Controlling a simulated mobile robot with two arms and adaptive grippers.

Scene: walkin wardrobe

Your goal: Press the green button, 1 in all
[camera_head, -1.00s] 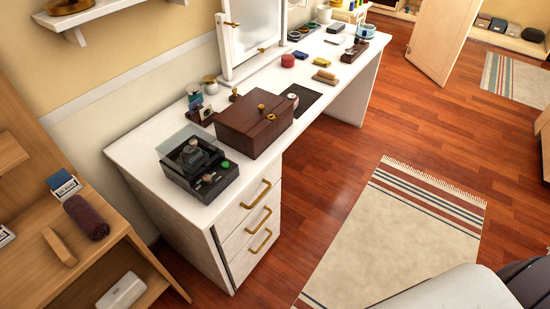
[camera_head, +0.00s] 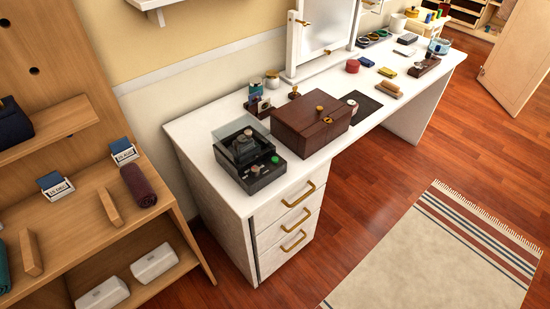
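A small green button (camera_head: 275,160) sits on the front panel of a black box-shaped device (camera_head: 262,178) with a clear lid. The device stands at the near left end of the white dressing table (camera_head: 221,190). A dark knob (camera_head: 255,169) is beside the button on the same panel. Neither of my grippers shows in the head view.
A brown wooden box (camera_head: 312,122) stands right beside the device on the table. White drawers (camera_head: 288,228) with brass handles are below. A wooden shelf unit (camera_head: 150,228) with folded and rolled items stands at left. Red wooden floor (camera_head: 365,195) and a striped rug (camera_head: 430,255) lie at right.

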